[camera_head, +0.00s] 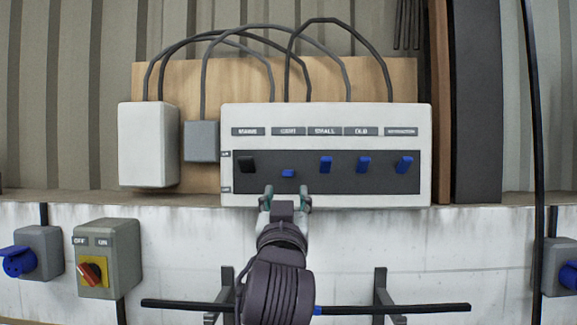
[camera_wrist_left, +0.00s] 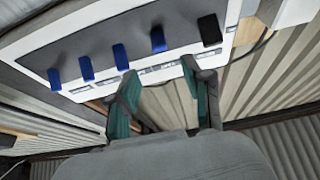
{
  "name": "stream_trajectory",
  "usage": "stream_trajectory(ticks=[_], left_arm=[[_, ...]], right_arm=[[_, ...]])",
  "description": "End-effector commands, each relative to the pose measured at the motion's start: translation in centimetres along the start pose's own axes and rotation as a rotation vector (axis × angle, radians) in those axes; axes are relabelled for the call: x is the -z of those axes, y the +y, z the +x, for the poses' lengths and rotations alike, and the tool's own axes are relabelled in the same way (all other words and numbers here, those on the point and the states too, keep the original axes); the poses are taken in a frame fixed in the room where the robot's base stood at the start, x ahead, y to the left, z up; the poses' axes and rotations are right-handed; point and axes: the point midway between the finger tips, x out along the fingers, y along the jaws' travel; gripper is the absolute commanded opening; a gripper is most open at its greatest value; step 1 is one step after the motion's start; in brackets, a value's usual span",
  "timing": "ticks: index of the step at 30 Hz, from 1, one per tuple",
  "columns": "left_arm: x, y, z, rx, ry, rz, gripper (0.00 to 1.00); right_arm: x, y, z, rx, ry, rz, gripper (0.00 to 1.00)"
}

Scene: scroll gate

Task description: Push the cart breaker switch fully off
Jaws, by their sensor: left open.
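The breaker panel (camera_head: 325,198) is a white box with a dark strip holding one black switch (camera_head: 247,165) and several blue switches. The second switch from the left, under a blurred label that seems to read CART, is the blue cart breaker switch (camera_head: 288,173). It looks shorter and lower than the other blue ones; it also shows in the left wrist view (camera_wrist_left: 158,38), beside the black switch. My left gripper (camera_head: 284,192) is open, its two green-lined fingertips just below that switch at the panel's lower edge. No contact is visible. My right gripper is not in view.
A grey box with a red and yellow OFF/ON rotary switch (camera_head: 92,272) is at lower left. White (camera_head: 148,145) and grey (camera_head: 201,141) boxes stand left of the panel, with black cables above. Blue sockets (camera_head: 18,261) are at the sides. A black bar (camera_head: 390,310) crosses below.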

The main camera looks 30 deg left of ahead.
Motion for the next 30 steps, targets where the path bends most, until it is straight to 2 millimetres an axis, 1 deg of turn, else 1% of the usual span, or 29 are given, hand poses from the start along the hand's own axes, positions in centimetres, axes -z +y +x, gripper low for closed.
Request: stream_trajectory(ticks=[1, 3, 6, 8, 12, 15, 18, 21, 28, 29, 30], left_arm=[[0.5, 0.0, 1.4, 0.002, -0.003, 0.005, 0.50], [0.5, -0.1, 2.9, 0.002, -0.003, 0.005, 0.50], [0.5, 0.0, 5.1, 0.002, -0.003, 0.006, 0.50], [0.5, 0.0, 6.4, 0.001, -0.004, 0.004, 0.50], [0.3, -0.1, 8.8, 0.001, -0.004, 0.003, 0.50], [0.2, 0.0, 9.9, 0.000, -0.003, 0.002, 0.50], [0.1, 0.0, 10.6, 0.000, -0.003, 0.001, 0.50], [0.0, 0.0, 10.9, -0.001, -0.001, 0.001, 0.50], [-0.1, 0.0, 10.9, -0.001, -0.001, 0.000, 0.50], [-0.1, 0.0, 10.9, -0.001, -0.001, 0.000, 0.48], [-0.1, 0.0, 10.9, -0.001, -0.001, 0.000, 0.42]], right_arm=[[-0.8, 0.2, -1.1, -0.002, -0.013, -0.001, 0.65], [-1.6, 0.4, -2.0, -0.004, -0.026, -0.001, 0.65], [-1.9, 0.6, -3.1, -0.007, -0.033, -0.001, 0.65], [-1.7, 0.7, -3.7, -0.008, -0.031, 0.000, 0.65], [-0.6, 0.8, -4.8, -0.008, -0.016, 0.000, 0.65], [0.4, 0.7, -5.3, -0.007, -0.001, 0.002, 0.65], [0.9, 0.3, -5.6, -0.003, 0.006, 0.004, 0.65], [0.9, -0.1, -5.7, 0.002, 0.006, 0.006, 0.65], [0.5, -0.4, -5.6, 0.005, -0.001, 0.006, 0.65], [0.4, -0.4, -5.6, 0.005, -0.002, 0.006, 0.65], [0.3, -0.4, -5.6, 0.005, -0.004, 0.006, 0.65]])
